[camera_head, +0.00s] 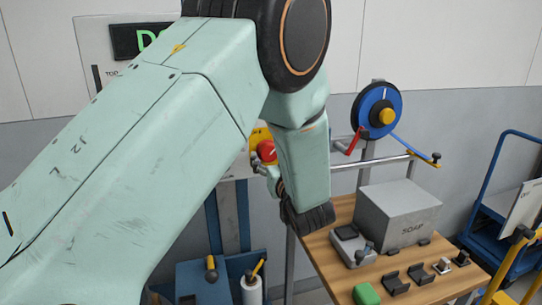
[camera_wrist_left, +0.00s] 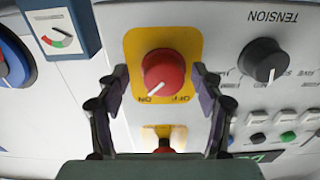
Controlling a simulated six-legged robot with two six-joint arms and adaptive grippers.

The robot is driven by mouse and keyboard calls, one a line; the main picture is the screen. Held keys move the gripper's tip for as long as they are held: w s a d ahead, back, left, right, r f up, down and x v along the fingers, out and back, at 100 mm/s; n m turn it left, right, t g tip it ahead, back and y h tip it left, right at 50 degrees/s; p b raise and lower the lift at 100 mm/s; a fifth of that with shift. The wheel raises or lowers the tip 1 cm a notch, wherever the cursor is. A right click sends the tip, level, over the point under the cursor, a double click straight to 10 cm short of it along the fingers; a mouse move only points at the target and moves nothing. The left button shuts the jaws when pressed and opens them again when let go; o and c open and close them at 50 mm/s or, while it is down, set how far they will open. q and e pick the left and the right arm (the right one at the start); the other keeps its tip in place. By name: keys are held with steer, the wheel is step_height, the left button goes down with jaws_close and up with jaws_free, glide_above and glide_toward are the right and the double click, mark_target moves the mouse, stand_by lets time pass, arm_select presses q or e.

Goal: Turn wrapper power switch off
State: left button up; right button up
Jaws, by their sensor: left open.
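The wrapper power switch is a red round knob (camera_wrist_left: 163,70) on a yellow plate (camera_wrist_left: 134,44) in the left wrist view, where its lettering appears upside down. Its white pointer line runs to the lower left, toward the ON label; OFF is to the right of ON. My left gripper (camera_wrist_left: 160,78) is open, with one finger on each side of the knob; I cannot tell whether either touches it. In the head view the red knob (camera_head: 267,151) is partly hidden behind my left arm, and the gripper is mostly hidden too. My right gripper is not in view.
In the left wrist view a black TENSION dial (camera_wrist_left: 263,60) and small buttons (camera_wrist_left: 288,136) sit right of the switch, and a blue gauge (camera_wrist_left: 60,35) sits left. In the head view a wooden table (camera_head: 333,272) holds a grey SOAP box (camera_head: 398,212); a blue cart (camera_head: 490,220) stands right.

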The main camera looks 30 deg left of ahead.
arm_select(q)
steer(key=shift+s+a+r, duration=0.15)
steer(key=shift+s+a, duration=0.1)
steer(key=shift+a, duration=0.1)
steer(key=shift+w+d, duration=0.1)
steer(key=shift+d, duration=0.05)
steer(key=shift+w+d, duration=0.15)
steer(key=c, duration=0.3)
steer(key=shift+s, duration=0.2)
steer(key=c, duration=0.9)
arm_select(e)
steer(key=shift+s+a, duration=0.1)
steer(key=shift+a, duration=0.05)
